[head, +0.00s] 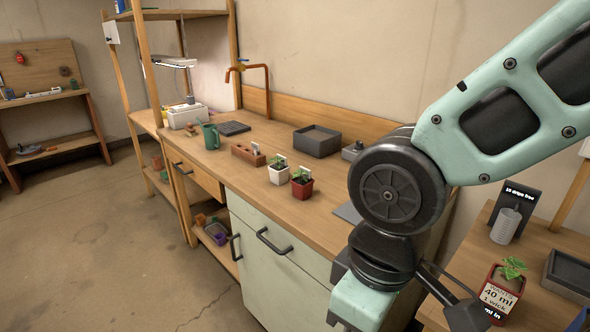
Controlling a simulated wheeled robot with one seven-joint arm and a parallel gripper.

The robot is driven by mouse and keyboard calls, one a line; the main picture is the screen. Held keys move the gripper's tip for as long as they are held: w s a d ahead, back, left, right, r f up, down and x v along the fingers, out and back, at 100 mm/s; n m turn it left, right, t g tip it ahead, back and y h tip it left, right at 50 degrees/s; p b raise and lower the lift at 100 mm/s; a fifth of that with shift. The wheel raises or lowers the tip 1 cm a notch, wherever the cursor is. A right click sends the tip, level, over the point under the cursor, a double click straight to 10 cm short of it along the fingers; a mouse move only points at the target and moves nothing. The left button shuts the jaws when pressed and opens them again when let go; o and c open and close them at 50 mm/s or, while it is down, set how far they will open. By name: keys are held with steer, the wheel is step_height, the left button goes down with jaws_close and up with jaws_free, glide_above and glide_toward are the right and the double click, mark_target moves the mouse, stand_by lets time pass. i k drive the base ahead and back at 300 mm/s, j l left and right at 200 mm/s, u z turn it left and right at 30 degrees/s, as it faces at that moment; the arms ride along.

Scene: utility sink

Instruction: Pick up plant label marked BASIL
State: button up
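A white pot (279,173) and a red pot (301,187), each with a small green plant, stand on the wooden counter left of my arm. A small white label (280,159) stands in the white pot and another label (305,172) in the red pot. A terracotta block-like holder (247,154) behind them also has a small white label (256,148). The lettering on these labels is too small to read, so I cannot tell which says BASIL. My gripper (366,303) is at the bottom right, in front of the counter and apart from the pots; its fingertips are not clearly shown.
A green mug (210,135), black tray (233,128), grey basin (317,140) and copper tap (255,70) are further back. My arm covers the counter's right part. A second table at right holds a potted plant (505,285) marked 40 ml. Floor at left is clear.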

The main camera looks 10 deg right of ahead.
mark_target(309, 175)
steer(key=i+j+z, duration=0.3)
steer(key=j, duration=0.3)
steer(key=i+j+z, duration=0.35)
steer(key=j, duration=0.3)
steer(key=j+z, duration=0.15)
steer(key=j, duration=0.2)
steer(key=i, duration=0.05)
